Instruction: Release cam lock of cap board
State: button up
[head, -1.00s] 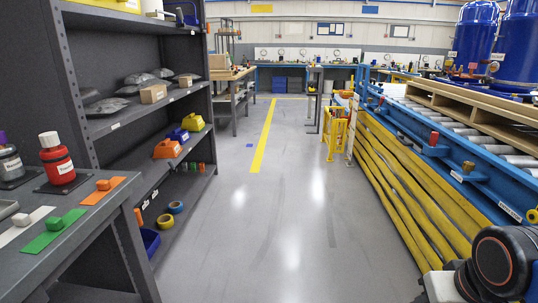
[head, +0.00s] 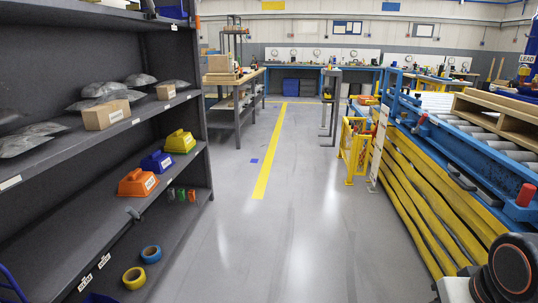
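I cannot make out a cap board or a cam lock in the head view. A pale wooden pallet (head: 497,117) rests on the roller conveyor (head: 470,137) at the right, cut off by the picture edge. A rounded black and grey part with an orange ring, part of my own arm, shows at the lower right corner. My gripper itself is outside the view.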

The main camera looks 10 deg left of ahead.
aim_at(132, 213)
jog(key=i+l+u, duration=0.1)
jog(key=i+u, duration=0.2)
jog(key=i, duration=0.25)
jog(key=i+l+u, duration=0.25)
jog(key=i, duration=0.3)
jog(key=i+l+u, duration=0.3)
jog(key=i, duration=0.2)
jog(key=i+l+u, duration=0.65)
jog(key=u, duration=0.15)
jog(key=i+l+u, duration=0.2)
jog(key=l+u, duration=0.2)
jog(key=i+l+u, duration=0.15)
jog(key=l+u, duration=0.2)
jog(key=l, duration=0.2)
jog(key=l+u, duration=0.1)
jog(key=l, duration=0.25)
